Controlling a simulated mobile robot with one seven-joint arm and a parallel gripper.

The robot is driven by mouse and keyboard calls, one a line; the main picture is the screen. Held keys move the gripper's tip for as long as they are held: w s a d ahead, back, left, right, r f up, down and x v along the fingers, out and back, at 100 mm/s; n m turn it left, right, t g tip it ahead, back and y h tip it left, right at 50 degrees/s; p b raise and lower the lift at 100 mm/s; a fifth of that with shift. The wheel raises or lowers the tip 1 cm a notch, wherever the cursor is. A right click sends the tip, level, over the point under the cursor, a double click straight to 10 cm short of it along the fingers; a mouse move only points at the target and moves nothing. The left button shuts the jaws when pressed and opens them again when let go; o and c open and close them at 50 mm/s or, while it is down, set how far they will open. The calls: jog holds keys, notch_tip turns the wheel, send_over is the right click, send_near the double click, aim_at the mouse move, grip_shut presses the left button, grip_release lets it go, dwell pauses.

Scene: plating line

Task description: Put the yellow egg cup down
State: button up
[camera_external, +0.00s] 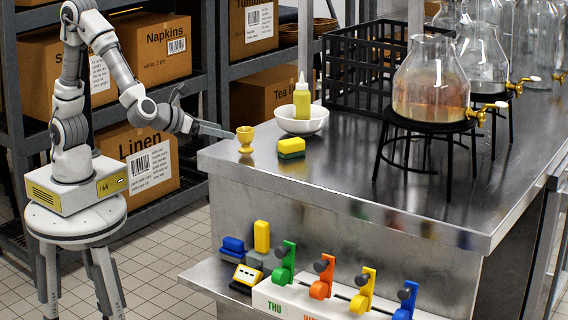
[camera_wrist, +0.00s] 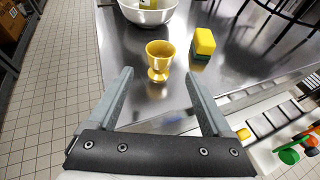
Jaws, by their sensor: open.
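The yellow egg cup (camera_external: 245,139) stands upright on the steel counter (camera_external: 350,170), close to its left corner. In the wrist view the egg cup (camera_wrist: 159,60) stands on its foot just beyond the fingertips, between their lines. My gripper (camera_external: 222,131) reaches in from the left at about counter height. In the wrist view my gripper (camera_wrist: 158,82) is open and empty, with its two grey fingers wide apart. The fingers do not appear to touch the cup.
A yellow and green sponge (camera_external: 291,147) lies right of the cup. A white bowl (camera_external: 302,124) holding a yellow squeeze bottle (camera_external: 302,98) stands behind. A glass dispenser (camera_external: 431,80) stands on a black stand to the right. The counter's front middle is clear.

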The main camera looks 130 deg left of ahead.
jog(key=shift+s+d+r+n, duration=0.1)
jog(key=shift+s+r+n, duration=0.1)
jog(key=shift+s+n, duration=0.2)
jog(key=s+d+r+n+g+h, duration=0.2)
jog(key=s+d+n+h, duration=0.6)
jog(key=s+d+n, duration=0.5)
jog(key=s+d+r+n+t+h, duration=0.2)
jog(key=s+d+n+h, duration=0.2)
jog(key=d+n, duration=0.3)
jog(key=shift+d+n+t+h, duration=0.3)
jog(key=shift+d+n, duration=0.1)
jog(key=shift+n, duration=0.4)
jog(key=shift+r, duration=0.15)
notch_tip(320, 180, up, 15)
jog(key=p, duration=1.5)
